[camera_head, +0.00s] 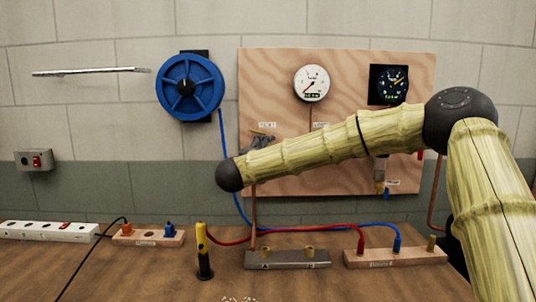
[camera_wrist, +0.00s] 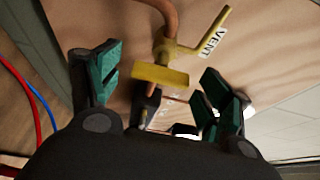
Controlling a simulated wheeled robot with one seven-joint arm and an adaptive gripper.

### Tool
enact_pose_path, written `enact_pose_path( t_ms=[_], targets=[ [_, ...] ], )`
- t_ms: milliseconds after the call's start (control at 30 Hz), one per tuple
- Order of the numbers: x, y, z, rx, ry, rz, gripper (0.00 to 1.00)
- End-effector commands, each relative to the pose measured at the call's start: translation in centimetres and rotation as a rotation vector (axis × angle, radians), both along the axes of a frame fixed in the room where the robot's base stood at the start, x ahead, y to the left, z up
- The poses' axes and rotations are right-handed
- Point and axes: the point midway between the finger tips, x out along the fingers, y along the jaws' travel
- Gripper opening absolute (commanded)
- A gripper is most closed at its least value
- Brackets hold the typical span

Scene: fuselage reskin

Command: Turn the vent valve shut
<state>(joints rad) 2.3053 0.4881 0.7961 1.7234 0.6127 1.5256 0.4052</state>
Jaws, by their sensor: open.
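The vent valve (camera_wrist: 172,50) is brass-yellow and sits on the wooden board, with a white VENT label (camera_wrist: 213,42) beside it in the wrist view. A flat yellow bar (camera_wrist: 160,76) faces the camera, and a thin yellow L-shaped piece runs toward the label. My gripper (camera_wrist: 163,80) is open, with one teal pad on the left of the bar and one on the right. Gaps show between pads and bar; I cannot tell the depth. In the head view my gripper (camera_head: 258,143) is small at the board's left part, partly behind my arm, and the valve is hard to make out.
The board (camera_head: 345,75) also carries a white gauge (camera_head: 312,83) and a black dial (camera_head: 389,84). A blue wheel (camera_head: 190,87) hangs left of it. Below, the table holds a yellow-black tool (camera_head: 203,250), a grey block (camera_head: 287,259), and socket strips with red and blue cables.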

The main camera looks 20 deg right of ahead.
Motion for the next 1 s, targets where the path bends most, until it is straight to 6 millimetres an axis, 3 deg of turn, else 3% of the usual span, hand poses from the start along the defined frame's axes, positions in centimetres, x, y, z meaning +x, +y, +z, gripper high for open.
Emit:
enact_pose_path(
  t_ms=[500, 1000],
  targets=[
    [-6.8, 5.4, 0.1, -0.001, 0.0, 0.002, 0.79],
    [-7.9, 6.2, 0.0, 0.0, 0.0, 0.0, 0.79]
  ],
)
